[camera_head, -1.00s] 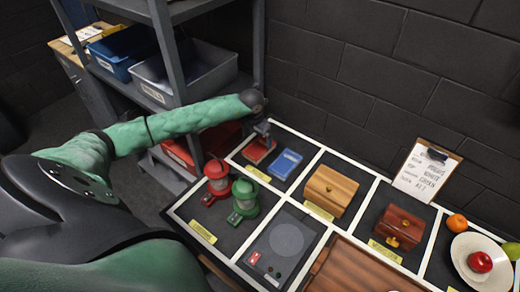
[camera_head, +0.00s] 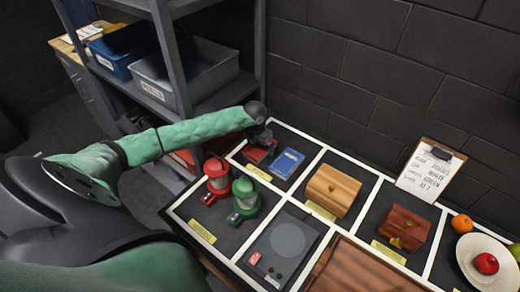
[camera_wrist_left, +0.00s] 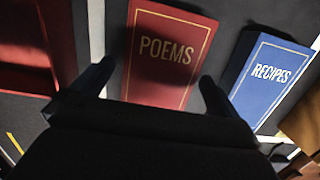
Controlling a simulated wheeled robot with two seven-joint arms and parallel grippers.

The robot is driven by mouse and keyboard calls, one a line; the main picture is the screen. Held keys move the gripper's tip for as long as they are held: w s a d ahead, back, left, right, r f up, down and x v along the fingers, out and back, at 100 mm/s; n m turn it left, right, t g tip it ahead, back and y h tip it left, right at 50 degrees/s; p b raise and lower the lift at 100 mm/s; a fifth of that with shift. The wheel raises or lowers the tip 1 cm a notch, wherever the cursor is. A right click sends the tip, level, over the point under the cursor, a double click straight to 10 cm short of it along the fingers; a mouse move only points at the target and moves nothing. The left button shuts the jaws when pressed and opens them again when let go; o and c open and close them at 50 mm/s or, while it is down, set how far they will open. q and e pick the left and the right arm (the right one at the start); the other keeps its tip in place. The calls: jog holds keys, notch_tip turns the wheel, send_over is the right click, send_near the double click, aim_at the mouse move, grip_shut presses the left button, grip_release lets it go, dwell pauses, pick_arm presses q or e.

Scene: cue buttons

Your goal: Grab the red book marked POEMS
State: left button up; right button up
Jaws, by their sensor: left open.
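The red book marked POEMS (camera_wrist_left: 168,50) lies flat, cover up, in the left wrist view. It also shows in the head view (camera_head: 255,155), partly hidden by my left gripper. My left gripper (camera_head: 263,141) is over the book at the back left of the board. In the left wrist view its two dark fingers (camera_wrist_left: 154,86) are apart, one toward each side of the book's near part. The gripper is open and empty; I cannot tell how far the fingertips are above the board. My right gripper is not in view.
A blue book marked RECIPES (camera_head: 287,163) lies close on the right. A wooden box (camera_head: 332,190) is further right. A shelf rack (camera_head: 170,60) with bins stands close on the left, and a brick wall is behind.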

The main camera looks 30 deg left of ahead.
pick_arm(q)
jog(key=c, duration=1.1)
